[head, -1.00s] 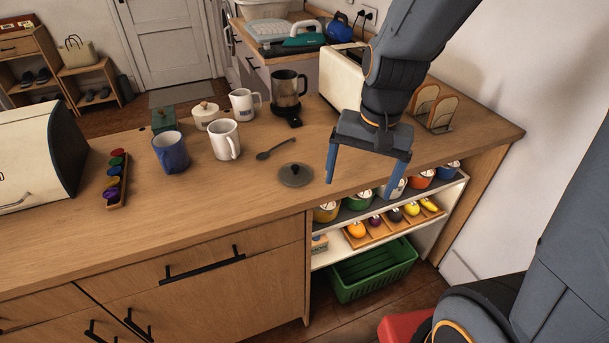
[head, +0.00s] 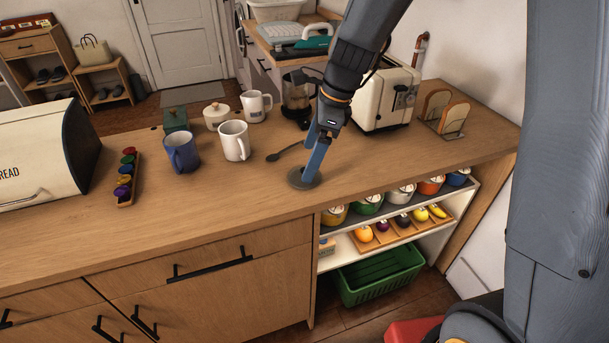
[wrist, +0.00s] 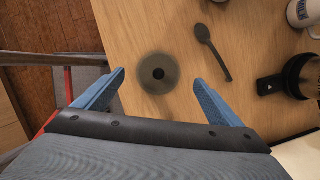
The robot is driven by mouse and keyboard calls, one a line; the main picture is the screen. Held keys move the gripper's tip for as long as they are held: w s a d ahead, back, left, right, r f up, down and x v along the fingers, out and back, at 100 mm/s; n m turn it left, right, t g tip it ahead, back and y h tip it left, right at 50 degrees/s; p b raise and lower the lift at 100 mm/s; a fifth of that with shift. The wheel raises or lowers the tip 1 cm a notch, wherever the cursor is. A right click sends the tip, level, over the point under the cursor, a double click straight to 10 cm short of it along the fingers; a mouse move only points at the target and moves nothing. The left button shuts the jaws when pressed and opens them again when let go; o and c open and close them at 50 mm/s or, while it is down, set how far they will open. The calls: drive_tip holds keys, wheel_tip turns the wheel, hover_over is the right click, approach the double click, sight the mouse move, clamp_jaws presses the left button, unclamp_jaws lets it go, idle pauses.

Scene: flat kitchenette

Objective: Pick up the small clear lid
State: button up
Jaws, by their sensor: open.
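The small clear lid (head: 297,180) is a round, greyish see-through disc lying flat on the wooden counter near its front edge. In the wrist view the lid (wrist: 148,72) shows a dark knob at its centre. My gripper (head: 308,172) is over the lid in the head view, and its fingers hide part of it. In the wrist view my gripper (wrist: 157,76) is open, with one blue finger on each side of the lid and a gap to both. Nothing is held between the fingers.
A dark spoon (head: 287,152) lies just behind the lid. A cream toaster (head: 385,98) is to the right. The counter left of the lid is clear.

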drive_tip(key=shift+p+x, duration=0.4)
drive_tip(key=shift+x, duration=1.75)
drive_tip(key=shift+s+d, duration=0.1)
drive_tip(key=shift+d, duration=0.05)
drive_tip(key=c, duration=1.1)
